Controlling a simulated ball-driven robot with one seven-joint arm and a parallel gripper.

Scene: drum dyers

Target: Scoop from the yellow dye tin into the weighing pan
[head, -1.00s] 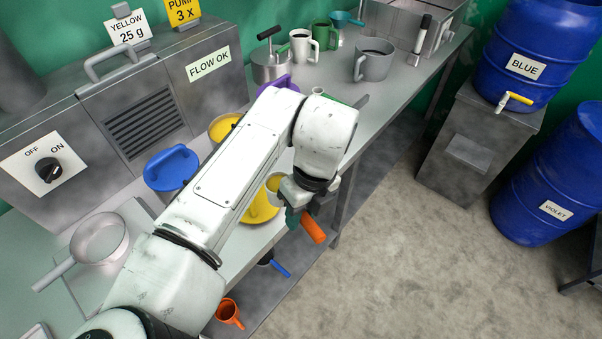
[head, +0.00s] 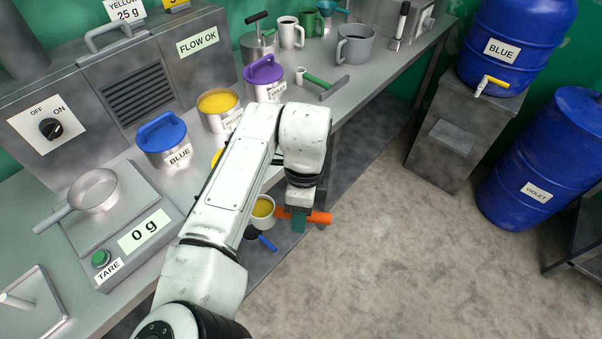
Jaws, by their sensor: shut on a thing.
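The open yellow dye tin (head: 218,124), full of yellow dye, stands on the bench behind my arm. The weighing pan (head: 93,190), a steel pan with a side handle, sits on the scale at the left; its display (head: 145,231) reads 0 g. The scoop's pale cup (head: 262,222) holds yellow dye and looks about level. It is in front of the bench's front edge, well right of the pan. A yellow round thing (head: 216,157) shows partly behind my arm.
A blue-lidded tin (head: 163,140) stands between scale and yellow tin. A purple-lidded tin (head: 264,79), green-handled tool (head: 318,82) and mugs (head: 354,45) stand farther along the bench. A blue-handled scoop (head: 268,243) lies below.

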